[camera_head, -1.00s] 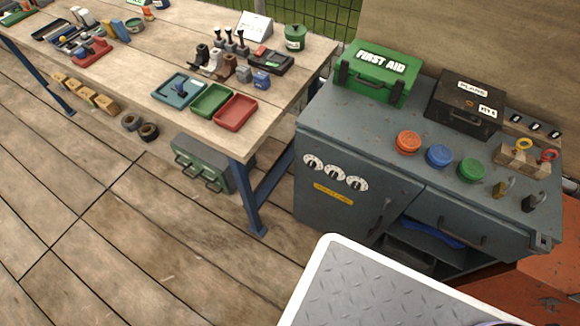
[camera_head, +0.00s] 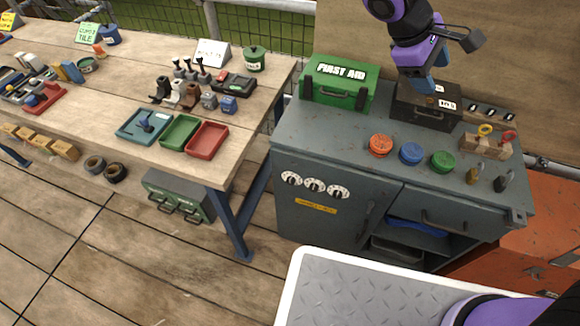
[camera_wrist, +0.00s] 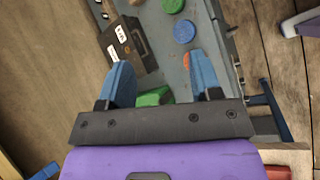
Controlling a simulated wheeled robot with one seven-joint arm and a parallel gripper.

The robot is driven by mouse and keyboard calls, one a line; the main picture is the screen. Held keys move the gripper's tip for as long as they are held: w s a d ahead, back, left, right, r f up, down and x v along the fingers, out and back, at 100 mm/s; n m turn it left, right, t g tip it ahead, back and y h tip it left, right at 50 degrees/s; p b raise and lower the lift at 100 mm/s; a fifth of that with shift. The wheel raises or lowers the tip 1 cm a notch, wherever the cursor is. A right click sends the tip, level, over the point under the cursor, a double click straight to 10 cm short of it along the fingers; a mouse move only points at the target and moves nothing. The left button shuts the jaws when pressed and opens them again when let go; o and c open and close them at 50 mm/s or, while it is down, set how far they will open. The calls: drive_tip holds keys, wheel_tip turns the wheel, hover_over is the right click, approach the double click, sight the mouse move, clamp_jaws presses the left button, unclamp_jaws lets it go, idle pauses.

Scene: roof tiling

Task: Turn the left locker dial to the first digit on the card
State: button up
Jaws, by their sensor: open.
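The grey locker cabinet (camera_head: 300,222) stands right of centre in the head view. Three white dials sit in a row on its front: the left dial (camera_head: 291,178), the middle dial (camera_head: 314,185) and the right dial (camera_head: 337,191). Their digits are too small to read. A white card (camera_head: 211,53) stands on the workbench, its writing unreadable. My gripper (camera_head: 426,88) is above the cabinet top, by the black box, well away from the dials. In the wrist view my gripper (camera_wrist: 166,84) has its blue fingers wide apart with nothing held between them.
A green first aid box (camera_head: 340,84) and a black box (camera_head: 425,108) stand on the cabinet top. Orange (camera_head: 381,145), blue (camera_head: 411,153) and green (camera_head: 443,161) round knobs are in front.

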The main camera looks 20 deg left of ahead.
drive_tip(key=w+a+f+n+t+h, duration=0.1)
drive_tip(key=a+f+n+t+h, duration=0.3)
drive_tip(key=a+f, duration=0.75)
drive_tip(key=n+t+y, duration=0.3)
drive_tip(key=n+t, duration=0.5)
drive_tip(key=n, duration=0.4)
hover_over(290, 183)
drive_tip(key=s+d, duration=0.2)
drive_tip(key=s, duration=0.2)
wheel_tip(290, 183, down, 22)
drive_tip(key=s+a+f+n+t+y, duration=0.2)
drive_tip(key=s+f+n+y, duration=0.15)
drive_tip(key=f, duration=0.35)
drive_tip(key=s+a+f+n+t+y, duration=0.1)
drive_tip(key=s+f+n+t+y, duration=0.2)
drive_tip(key=f, duration=0.4)
drive_tip(key=shift+n+g, duration=0.5)
drive_tip(key=shift+n, duration=0.15)
drive_tip(key=w, duration=0.9)
drive_tip(key=shift+w+d+r, duration=0.1)
drive_tip(key=shift+d+r, duration=0.1)
drive_tip(key=shift+d, duration=0.2)
drive_tip(key=shift+c, duration=0.2)
drive_tip(key=c, duration=0.9)
